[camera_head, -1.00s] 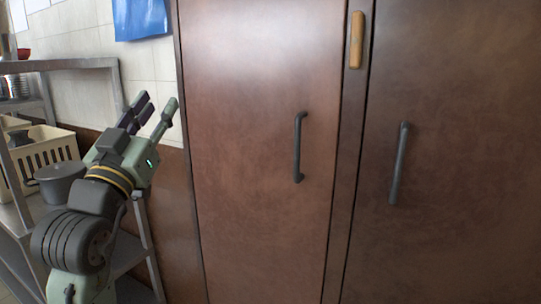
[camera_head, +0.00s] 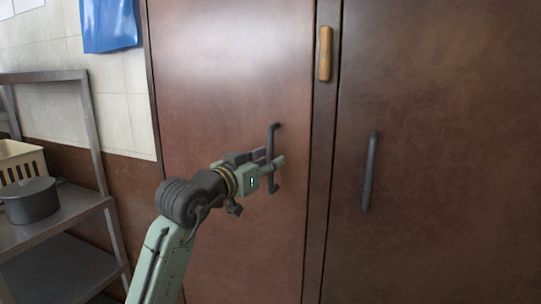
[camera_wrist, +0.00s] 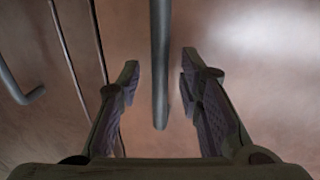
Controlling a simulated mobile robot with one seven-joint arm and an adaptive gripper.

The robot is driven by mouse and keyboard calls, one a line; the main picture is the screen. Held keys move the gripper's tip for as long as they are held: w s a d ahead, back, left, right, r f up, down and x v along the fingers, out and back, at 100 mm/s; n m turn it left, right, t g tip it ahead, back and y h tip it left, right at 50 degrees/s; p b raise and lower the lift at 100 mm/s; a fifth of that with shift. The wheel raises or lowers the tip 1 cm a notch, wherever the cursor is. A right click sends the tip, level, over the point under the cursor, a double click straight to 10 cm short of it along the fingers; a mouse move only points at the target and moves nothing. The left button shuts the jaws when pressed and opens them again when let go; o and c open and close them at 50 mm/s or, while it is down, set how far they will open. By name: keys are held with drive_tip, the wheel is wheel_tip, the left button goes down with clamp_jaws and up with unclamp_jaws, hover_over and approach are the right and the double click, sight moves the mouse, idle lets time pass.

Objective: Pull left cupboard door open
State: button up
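The left cupboard door (camera_head: 225,90) is a tall brown panel and looks shut. Its dark vertical bar handle (camera_head: 272,135) is near the door's right edge. My gripper (camera_head: 272,164) is at this handle, covering its middle part in the head view. In the wrist view my gripper (camera_wrist: 158,88) is open, with the handle (camera_wrist: 160,60) between its two fingers. A gap shows on both sides of the bar, so neither finger appears to touch it.
The right cupboard door (camera_head: 440,150) has its own dark handle (camera_head: 370,172). A wooden block (camera_head: 325,53) is on the strip between the doors. A metal shelf (camera_head: 75,212) with a grey pot (camera_head: 30,203) and a cream crate (camera_head: 22,160) stands at left.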

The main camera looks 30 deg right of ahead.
drive_tip(key=shift+w+d, duration=0.35)
drive_tip(key=shift+d, duration=0.25)
drive_tip(key=shift+c, duration=0.4)
clamp_jaws()
